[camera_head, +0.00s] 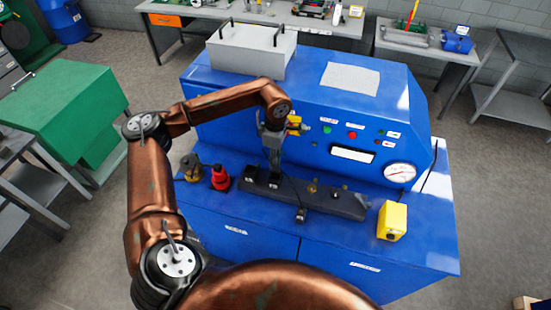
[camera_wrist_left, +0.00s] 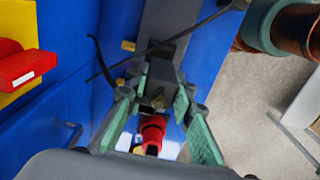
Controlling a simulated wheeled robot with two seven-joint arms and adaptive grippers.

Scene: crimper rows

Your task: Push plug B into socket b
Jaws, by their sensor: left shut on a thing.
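My left gripper (camera_head: 273,163) points down at the left part of a dark socket strip (camera_head: 325,198) on the blue bench. In the left wrist view, its green-padded fingers (camera_wrist_left: 153,92) are closed on a small dark plug (camera_wrist_left: 155,93), just over the grey strip (camera_wrist_left: 172,28). The fingers hide much of the plug, and I cannot read its letter. I cannot tell whether the plug touches a socket. Sockets with small white labels sit along the strip. A second dark plug (camera_head: 301,215) lies at the strip's front edge. My right gripper is not in view.
A red-topped part (camera_head: 220,178) and a brass-coloured part (camera_head: 191,167) stand left of the strip. A yellow box (camera_head: 392,220) stands at its right. Behind rises the blue panel with buttons and a gauge (camera_head: 400,172). A dark cable (camera_wrist_left: 185,43) crosses the wrist view.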

